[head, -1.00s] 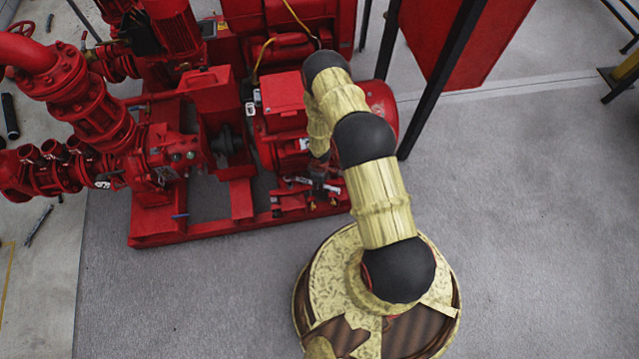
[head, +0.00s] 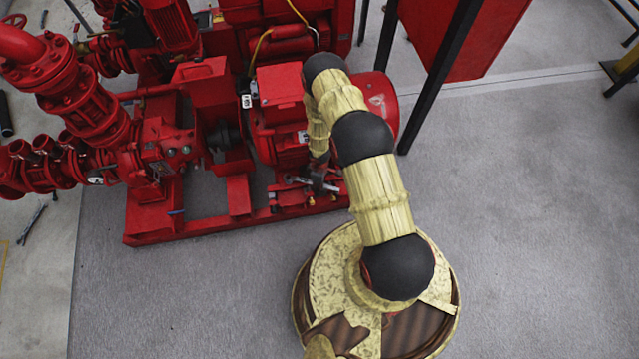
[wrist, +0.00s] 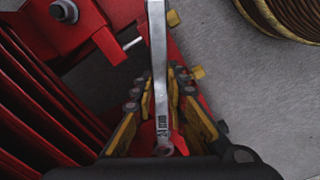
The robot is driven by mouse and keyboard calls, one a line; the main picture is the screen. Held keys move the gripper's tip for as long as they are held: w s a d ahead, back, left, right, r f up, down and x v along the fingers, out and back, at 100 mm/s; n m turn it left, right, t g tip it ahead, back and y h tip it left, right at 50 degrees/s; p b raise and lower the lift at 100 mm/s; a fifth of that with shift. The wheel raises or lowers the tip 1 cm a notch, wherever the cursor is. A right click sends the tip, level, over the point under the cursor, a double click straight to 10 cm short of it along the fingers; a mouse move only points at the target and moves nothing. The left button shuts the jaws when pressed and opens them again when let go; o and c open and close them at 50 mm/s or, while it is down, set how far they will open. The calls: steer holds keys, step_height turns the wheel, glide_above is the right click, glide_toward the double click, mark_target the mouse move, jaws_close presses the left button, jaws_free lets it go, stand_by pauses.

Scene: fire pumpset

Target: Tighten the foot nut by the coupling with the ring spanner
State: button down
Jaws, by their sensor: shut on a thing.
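My gripper (wrist: 163,82) is shut on the ring spanner (wrist: 159,55), a grey steel bar marked "24 mm". In the wrist view the spanner runs from between the fingers up past the top edge, so its far end is hidden. A grey nut or bolt head (wrist: 64,11) sits on a red foot at the upper left, apart from the visible shank. I cannot tell whether it is the foot nut by the coupling. In the head view my gripper (head: 318,181) is low beside the red motor (head: 279,148). The dark coupling (head: 223,136) is left of the motor.
The red base frame (head: 190,229) runs along the pumpset's front. Red motor fins (wrist: 35,100) are close to the left of my gripper. Red pipework (head: 95,118) stands at the left and a dark post (head: 440,75) at the right. Grey floor in front is clear.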

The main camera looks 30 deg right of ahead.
steer(key=shift+f+b, duration=0.95)
steer(key=shift+f, duration=0.4)
stand_by(0.3)
steer(key=shift+a, duration=0.1)
stand_by(0.3)
steer(key=shift+s+a+m, duration=0.6)
steer(key=shift+a+m, duration=0.4)
steer(key=shift+a, duration=0.15)
steer(key=shift+s+a+m, duration=0.65)
steer(key=shift+a+m, duration=0.35)
steer(key=shift+a, duration=0.1)
steer(key=shift+s+a+m, duration=0.6)
steer(key=shift+a+m, duration=0.4)
steer(key=shift+a, duration=0.15)
steer(key=a+m, duration=0.6)
steer(key=a, duration=0.2)
steer(key=shift+w, duration=0.25)
steer(key=shift+s+d, duration=0.1)
steer(key=shift+d, duration=0.3)
